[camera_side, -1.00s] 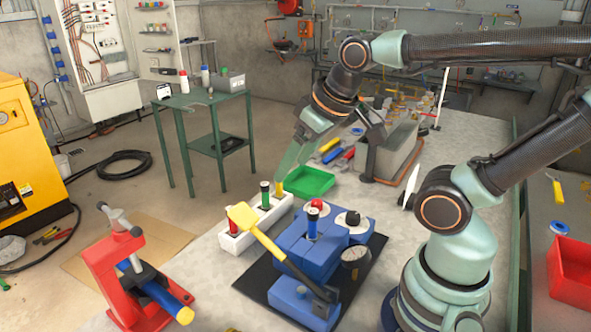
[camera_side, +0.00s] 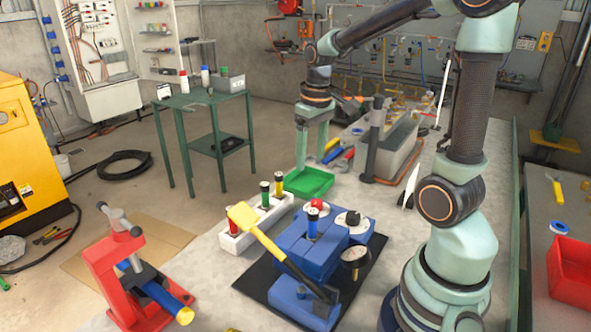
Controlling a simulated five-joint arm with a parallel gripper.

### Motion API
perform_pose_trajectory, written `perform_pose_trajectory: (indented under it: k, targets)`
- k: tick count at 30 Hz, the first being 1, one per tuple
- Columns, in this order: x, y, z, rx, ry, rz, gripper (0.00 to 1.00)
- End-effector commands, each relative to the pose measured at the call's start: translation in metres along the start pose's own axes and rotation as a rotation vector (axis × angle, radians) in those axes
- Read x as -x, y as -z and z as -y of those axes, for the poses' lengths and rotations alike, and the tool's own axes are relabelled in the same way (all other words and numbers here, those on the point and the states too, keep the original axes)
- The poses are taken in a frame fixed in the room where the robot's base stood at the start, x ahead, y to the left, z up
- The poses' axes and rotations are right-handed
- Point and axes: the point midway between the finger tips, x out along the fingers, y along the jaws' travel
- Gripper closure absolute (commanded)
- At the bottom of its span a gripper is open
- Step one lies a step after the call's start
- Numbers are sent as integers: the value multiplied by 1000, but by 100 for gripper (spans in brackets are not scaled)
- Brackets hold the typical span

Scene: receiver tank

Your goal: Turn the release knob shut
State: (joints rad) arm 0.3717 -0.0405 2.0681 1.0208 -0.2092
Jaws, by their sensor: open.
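A blue unit (camera_side: 300,262) with a long yellow lever (camera_side: 262,236) sits on a black mat (camera_side: 250,287) on the bench. On its top are a red cap (camera_side: 318,204) on a small stem and, to the right, a black knob (camera_side: 352,217) on a pale round plate. Which of these is the release knob, and how far it is turned, I cannot tell. A round gauge (camera_side: 355,254) stands at the unit's right side. My gripper (camera_side: 311,164) points down with its two long pale-green fingers apart and empty. In the picture it is above and behind the unit, by the green tray.
A green tray (camera_side: 308,183) lies behind the unit. A white rack (camera_side: 232,240) with several coloured-top cylinders stands to its left. A grey open box (camera_side: 398,150) with a dark post is behind right. A red vise-like tool (camera_side: 107,277) is front left.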

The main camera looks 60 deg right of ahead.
Motion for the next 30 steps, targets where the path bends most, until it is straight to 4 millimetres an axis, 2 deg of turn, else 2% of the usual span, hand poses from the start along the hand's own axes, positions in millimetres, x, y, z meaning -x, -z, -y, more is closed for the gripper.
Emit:
perform_pose_trajectory:
  k: [3,7,14,24,30]
  targets:
    - [-15,3,-20,-24,9,55,31]
    - [-23,4,-29,-34,15,81,31]
    - [-43,1,-31,-34,17,88,31]
    - [-107,-5,-31,-34,17,90,31]
    - [-133,-7,-32,-34,16,86,31]
